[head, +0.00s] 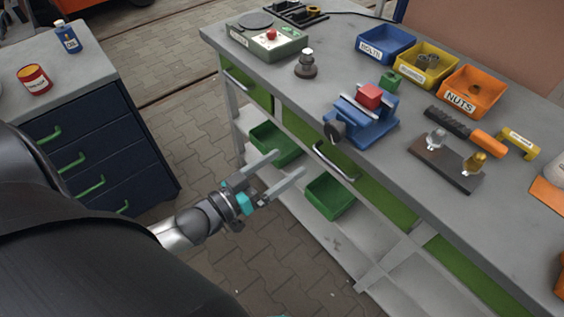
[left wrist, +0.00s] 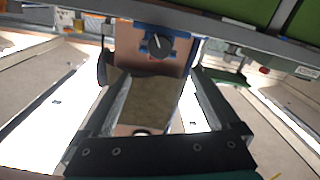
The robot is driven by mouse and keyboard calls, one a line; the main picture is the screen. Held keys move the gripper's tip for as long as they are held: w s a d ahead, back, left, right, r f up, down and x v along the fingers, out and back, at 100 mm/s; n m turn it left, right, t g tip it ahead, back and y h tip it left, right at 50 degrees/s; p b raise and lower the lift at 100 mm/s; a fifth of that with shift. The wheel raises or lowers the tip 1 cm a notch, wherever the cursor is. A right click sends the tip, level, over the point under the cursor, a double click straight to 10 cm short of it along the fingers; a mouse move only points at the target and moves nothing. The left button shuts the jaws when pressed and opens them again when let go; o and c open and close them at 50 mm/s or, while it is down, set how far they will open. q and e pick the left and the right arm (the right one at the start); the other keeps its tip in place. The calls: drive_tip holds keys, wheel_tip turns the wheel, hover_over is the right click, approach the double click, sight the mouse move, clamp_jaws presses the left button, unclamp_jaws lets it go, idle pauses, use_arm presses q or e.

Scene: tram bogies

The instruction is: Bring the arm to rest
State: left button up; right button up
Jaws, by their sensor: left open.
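My left gripper (head: 283,172) is open and empty, with its two long grey fingers apart. It is in the air in front of the workbench (head: 391,188), below the height of its top. In the left wrist view the two fingers (left wrist: 160,88) point towards the bench's side, with nothing between them. A blue vise (head: 363,125) with a red block (head: 369,96) in it stands on the bench top, beyond the gripper. My right gripper is not in view.
Blue (head: 386,45), yellow (head: 425,64) and orange (head: 471,92) bins stand along the back of the bench. Green bins (head: 329,197) sit on its lower shelf near my gripper. A dark drawer cabinet (head: 92,150) stands at the left. Paved floor lies open between cabinet and bench.

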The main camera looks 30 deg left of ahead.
use_arm(q)
drive_tip(key=s+a+f+g+y, duration=0.1)
drive_tip(key=s+f+g+y, duration=0.15)
drive_tip(key=f, duration=0.65)
drive_tip(key=s+a+f+g+y+b, duration=0.1)
drive_tip(key=s+a+f+g, duration=0.15)
drive_tip(key=f, duration=0.55)
drive_tip(key=s+a+f+g+y, duration=0.1)
drive_tip(key=s+f+g+y, duration=0.15)
drive_tip(key=f, duration=0.65)
drive_tip(key=s+d+f+m+g, duration=0.1)
drive_tip(key=s+d+f+g, duration=0.2)
drive_tip(key=s+f, duration=0.5)
drive_tip(key=s+d+f+m+g+b, duration=0.1)
drive_tip(key=s+d+f+g, duration=0.2)
drive_tip(key=s, duration=1.3)
wheel_tip(320, 180, down, 5)
drive_tip(key=shift+f+g, duration=0.15)
drive_tip(key=shift+g, duration=1.1)
